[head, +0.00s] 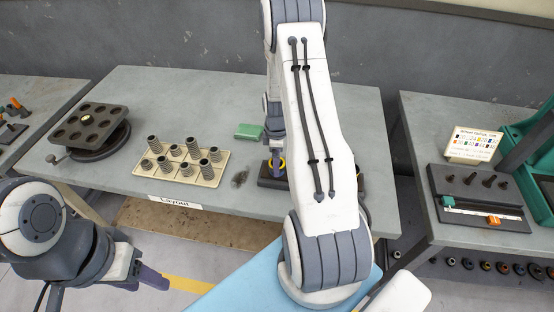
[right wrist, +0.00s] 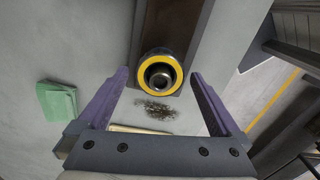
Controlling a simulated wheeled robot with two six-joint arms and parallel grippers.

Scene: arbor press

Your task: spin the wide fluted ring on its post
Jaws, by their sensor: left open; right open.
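In the right wrist view a round part with a yellow rim (right wrist: 143,72) and a hollow metal centre stands on a dark base (right wrist: 172,22). I take it for the ring on its post, but I cannot make out fluting. My right gripper (right wrist: 160,78) is open, one purple finger on each side of the ring, with gaps to both. In the head view my right arm hides most of this; a bit of yellow (head: 282,163) shows over the dark base (head: 268,182). My left gripper (head: 155,279) is open and empty, in front of the table.
A beige tray (head: 143,166) of several ridged cylinders and a dark plate with holes (head: 92,125) stand left on the table (head: 232,90). A green block (head: 249,131) lies behind a dark smudge (head: 240,178). Another bench (head: 420,115) stands to the right.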

